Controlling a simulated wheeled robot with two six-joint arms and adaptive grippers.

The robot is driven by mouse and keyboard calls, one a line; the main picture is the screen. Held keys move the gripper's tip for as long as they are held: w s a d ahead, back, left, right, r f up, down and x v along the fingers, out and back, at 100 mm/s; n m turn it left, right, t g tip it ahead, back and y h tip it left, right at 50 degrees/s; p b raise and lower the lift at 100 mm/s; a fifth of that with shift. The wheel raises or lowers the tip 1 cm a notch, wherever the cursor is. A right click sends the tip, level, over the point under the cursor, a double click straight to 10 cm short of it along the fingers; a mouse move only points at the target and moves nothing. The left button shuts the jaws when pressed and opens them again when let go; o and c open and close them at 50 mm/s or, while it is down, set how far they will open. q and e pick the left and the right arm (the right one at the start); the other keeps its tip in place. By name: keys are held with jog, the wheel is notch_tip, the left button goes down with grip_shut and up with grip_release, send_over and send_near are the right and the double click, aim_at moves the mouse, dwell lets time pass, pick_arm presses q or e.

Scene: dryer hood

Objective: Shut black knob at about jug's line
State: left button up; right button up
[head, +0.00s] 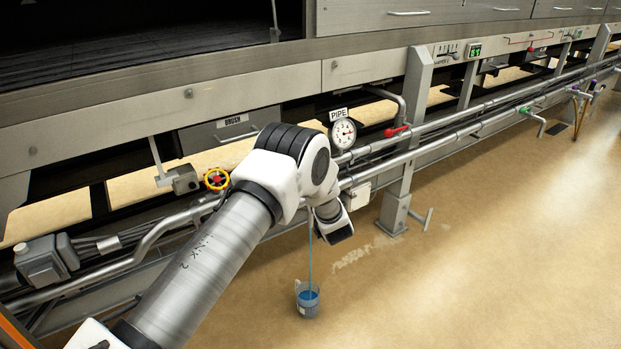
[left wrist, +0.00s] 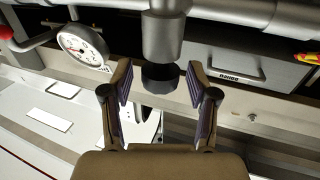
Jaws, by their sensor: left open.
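The black knob (left wrist: 160,78) is a short dark cylinder on the end of a grey pipe fitting (left wrist: 163,35) in the left wrist view. In the head view my left arm hides it. My left gripper (left wrist: 158,67) is open, one finger on each side of the knob with visible gaps. I cannot tell how far it is from the knob in depth. In the head view my left gripper (head: 336,226) is largely hidden by its wrist. A clear jug (head: 308,300) holding blue liquid stands on the floor, with a thin blue stream (head: 310,250) falling into it. My right gripper is out of view.
Long grey pipes (head: 470,131) run along the machine. A steel post (head: 407,150) stands to the right. The tan floor at right is open.

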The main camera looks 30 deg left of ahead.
pick_arm(q)
jog(key=v, duration=1.2)
